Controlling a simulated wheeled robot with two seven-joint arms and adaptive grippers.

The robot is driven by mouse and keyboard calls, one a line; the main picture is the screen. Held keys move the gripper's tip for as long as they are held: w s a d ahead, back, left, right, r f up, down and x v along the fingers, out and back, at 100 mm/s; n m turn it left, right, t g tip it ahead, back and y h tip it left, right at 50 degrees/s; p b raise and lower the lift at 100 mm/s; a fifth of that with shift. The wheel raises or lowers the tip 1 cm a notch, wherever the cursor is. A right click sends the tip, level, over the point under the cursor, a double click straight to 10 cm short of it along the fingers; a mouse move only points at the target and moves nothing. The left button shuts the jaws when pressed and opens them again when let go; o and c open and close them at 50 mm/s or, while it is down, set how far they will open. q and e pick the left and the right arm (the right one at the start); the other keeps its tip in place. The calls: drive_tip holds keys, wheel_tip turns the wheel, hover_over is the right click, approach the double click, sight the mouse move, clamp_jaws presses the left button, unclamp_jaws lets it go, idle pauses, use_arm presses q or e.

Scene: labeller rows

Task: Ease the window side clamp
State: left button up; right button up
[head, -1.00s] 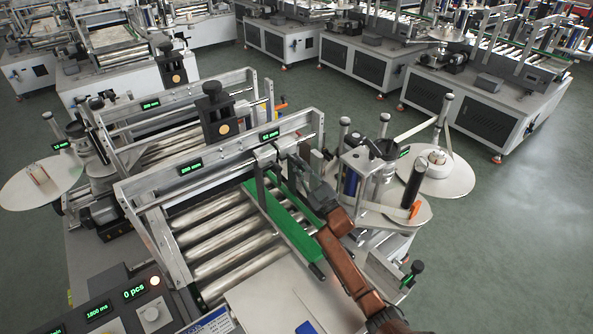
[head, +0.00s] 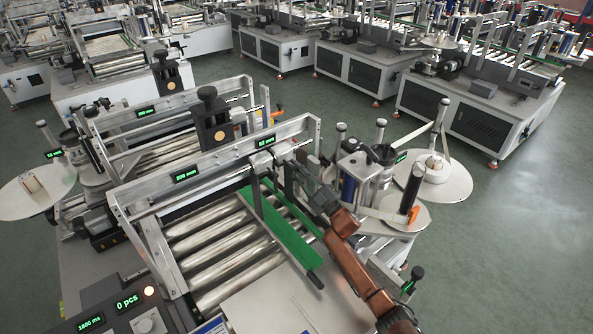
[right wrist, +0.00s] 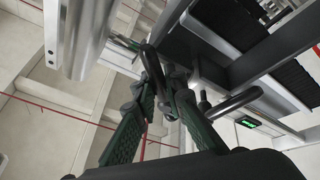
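My right gripper (head: 290,172) is at the right end of the near labeller's cross beam (head: 215,165), beside the far end of the green side guide (head: 281,230). In the right wrist view its two green-padded fingers (right wrist: 165,88) lean towards each other. A dark bent lever (right wrist: 151,62) comes down between or just in front of the fingertips, and a second dark bar (right wrist: 235,103) lies to the right. I cannot tell whether the fingers press on the lever. The clamp body is largely hidden by my gripper. My left gripper is out of view.
Steel rollers (head: 215,243) lie left of the green guide. A label reel (head: 438,178) and upright posts crowd the right side of my arm. A black-knobbed column (head: 211,118) stands behind the beam. Open floor (head: 520,240) lies to the right.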

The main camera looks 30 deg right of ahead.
drive_tip(key=o, duration=0.4)
drive_tip(key=shift+a, duration=0.1)
drive_tip(key=shift+o, duration=0.2)
drive_tip(key=v, duration=1.2)
